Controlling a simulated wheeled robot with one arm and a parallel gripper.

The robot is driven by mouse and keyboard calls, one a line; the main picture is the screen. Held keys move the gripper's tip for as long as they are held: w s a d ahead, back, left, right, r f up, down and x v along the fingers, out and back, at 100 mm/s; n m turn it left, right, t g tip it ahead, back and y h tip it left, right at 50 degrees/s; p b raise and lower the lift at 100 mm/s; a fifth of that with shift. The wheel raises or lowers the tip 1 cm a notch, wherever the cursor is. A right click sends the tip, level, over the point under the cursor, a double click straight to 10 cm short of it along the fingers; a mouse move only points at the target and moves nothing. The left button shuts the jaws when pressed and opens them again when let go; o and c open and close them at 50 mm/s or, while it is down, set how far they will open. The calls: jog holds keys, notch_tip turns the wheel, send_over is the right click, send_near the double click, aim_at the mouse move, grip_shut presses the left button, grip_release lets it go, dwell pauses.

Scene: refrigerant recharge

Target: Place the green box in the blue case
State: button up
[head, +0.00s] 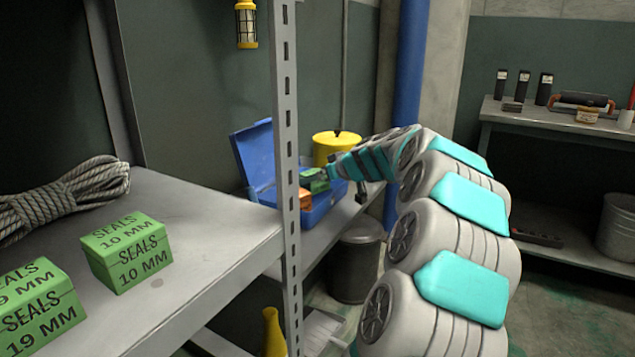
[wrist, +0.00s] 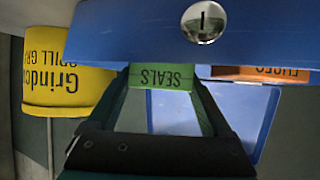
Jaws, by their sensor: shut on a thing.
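The blue case (head: 325,206) stands open on the shelf behind the upright post, its lid (head: 252,155) raised at the back. My gripper (head: 322,177) is over the case, shut on a green box (head: 314,183). In the wrist view, which is upside down, the green box (wrist: 161,77) marked SEALS sits between the two fingers (wrist: 161,88). The front wall of the case (wrist: 120,30), with its round latch, hides part of the box, so it appears partly below the rim. Whether it touches the case floor is hidden. An orange box (wrist: 262,73) marked FUSES is in the case beside it.
The slotted metal post (head: 287,120) stands in front of the case. A yellow bucket (head: 335,142) stands beside the case. Two other green SEALS boxes, a 10 MM one (head: 127,255) and a 19 MM one (head: 38,305), and a rope (head: 75,195) lie on the near shelf.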

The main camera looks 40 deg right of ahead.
jog(key=shift+f, duration=0.8)
jog(key=shift+f, duration=0.15)
jog(key=o, duration=1.1)
jog(key=shift+o, duration=0.2)
jog(key=b+v, duration=0.1)
jog(key=v, duration=1.1)
jog(key=shift+b, duration=0.4)
